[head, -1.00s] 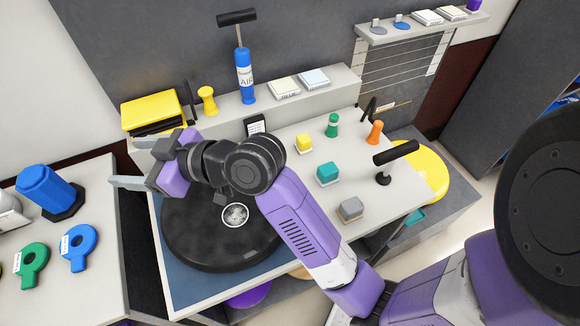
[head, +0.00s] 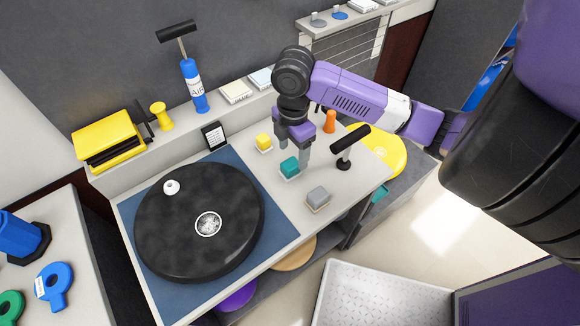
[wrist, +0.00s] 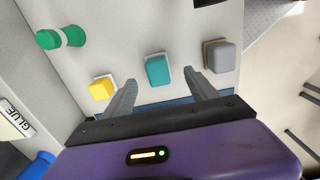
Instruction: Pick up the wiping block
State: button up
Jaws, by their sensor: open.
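Three small blocks on pads stand in a row on the light bench: yellow (head: 263,141), teal (head: 289,166) and grey (head: 318,196). None has a readable label, so I cannot tell which is the wiping block. My gripper (head: 294,157) is open and empty, pointing down above the teal block. In the wrist view, the fingers (wrist: 160,80) spread to either side of the teal block (wrist: 159,70), apparently above it and apart from it. The yellow block (wrist: 102,88) is left of the fingers there, and the grey block (wrist: 221,56) is right of them.
A black-handled post (head: 345,155) stands right of the teal block. An orange peg (head: 330,121) is behind it. A green peg (wrist: 62,37) shows in the wrist view. A large black disc (head: 165,235) covers the bench's left. A raised ledge (head: 230,112) runs along the back.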

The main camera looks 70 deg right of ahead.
aim_at(291, 164)
jog(key=shift+w+f+p, duration=0.15)
jog(key=shift+f+p, duration=0.15)
jog(key=shift+f, duration=1.45)
jog(key=shift+w+f+p, duration=0.15)
jog(key=shift+f+p, duration=0.15)
jog(key=shift+f, duration=1.45)
jog(key=c, duration=1.5)
jog(key=shift+o, duration=0.2)
jog(key=shift+r, duration=0.15)
notch_tip(291, 164, up, 20)
jog(key=o, duration=0.6)
jog(key=c, duration=0.4)
